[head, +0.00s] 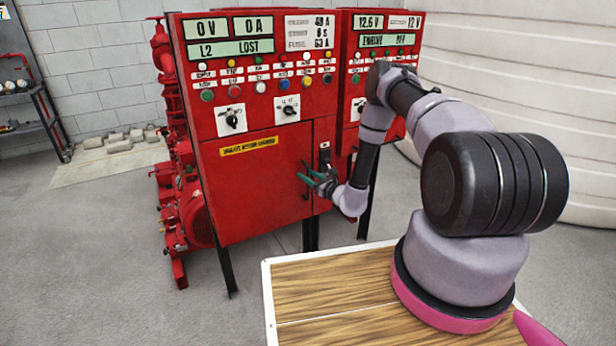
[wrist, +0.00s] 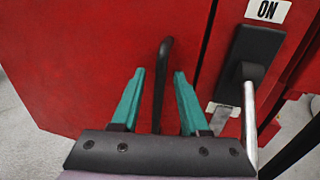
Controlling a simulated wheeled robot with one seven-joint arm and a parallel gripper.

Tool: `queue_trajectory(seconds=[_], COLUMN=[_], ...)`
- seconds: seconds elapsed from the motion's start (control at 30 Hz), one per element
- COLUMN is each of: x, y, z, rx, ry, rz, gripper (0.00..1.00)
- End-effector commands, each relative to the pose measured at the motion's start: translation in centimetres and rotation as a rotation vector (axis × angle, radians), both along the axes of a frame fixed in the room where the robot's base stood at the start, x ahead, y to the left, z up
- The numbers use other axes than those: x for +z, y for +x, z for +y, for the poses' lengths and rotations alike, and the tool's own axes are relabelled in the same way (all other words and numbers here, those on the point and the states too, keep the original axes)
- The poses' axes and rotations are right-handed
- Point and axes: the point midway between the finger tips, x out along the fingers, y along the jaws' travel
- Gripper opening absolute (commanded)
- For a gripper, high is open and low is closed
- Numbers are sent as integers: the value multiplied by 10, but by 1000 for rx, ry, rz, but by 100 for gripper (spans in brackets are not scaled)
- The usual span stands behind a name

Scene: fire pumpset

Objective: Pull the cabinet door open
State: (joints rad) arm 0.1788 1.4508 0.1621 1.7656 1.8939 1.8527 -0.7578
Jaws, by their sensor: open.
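The red cabinet door (head: 255,190) is the lower front panel of the left control cabinet, under a yellow label, and looks shut. It fills much of the wrist view (wrist: 90,60). A black bar handle (wrist: 162,75) stands upright on the door near its right edge. My gripper (wrist: 155,72) has two teal fingers, apart and empty of any firm hold. The handle shows between the fingers in the wrist view, with a gap on each side; its lower part runs down toward the gripper's palm. In the head view my gripper (head: 312,178) is at the door's right edge.
A black switch plate (wrist: 245,65) with a metal lever (wrist: 249,120) and an ON label sits just right of the handle. A second red cabinet (head: 380,75) stands to the right. Red pump parts (head: 185,190) are at the left. Grey floor (head: 110,250) is open in front-left.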

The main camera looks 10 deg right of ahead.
Motion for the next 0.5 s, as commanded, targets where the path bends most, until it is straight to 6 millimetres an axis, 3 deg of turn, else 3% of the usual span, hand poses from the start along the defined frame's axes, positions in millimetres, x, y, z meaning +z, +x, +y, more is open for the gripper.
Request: queue_trajectory(seconds=[0.17, 0.2, 0.3, 0.5], x=[0, 0, 0, 0], y=[0, 0, 0, 0], z=[0, 0, 0, 0], rx=[0, 0, 0, 0], ry=[0, 0, 0, 0], rz=[0, 0, 0, 0], gripper=[45, 41, 3, 0])
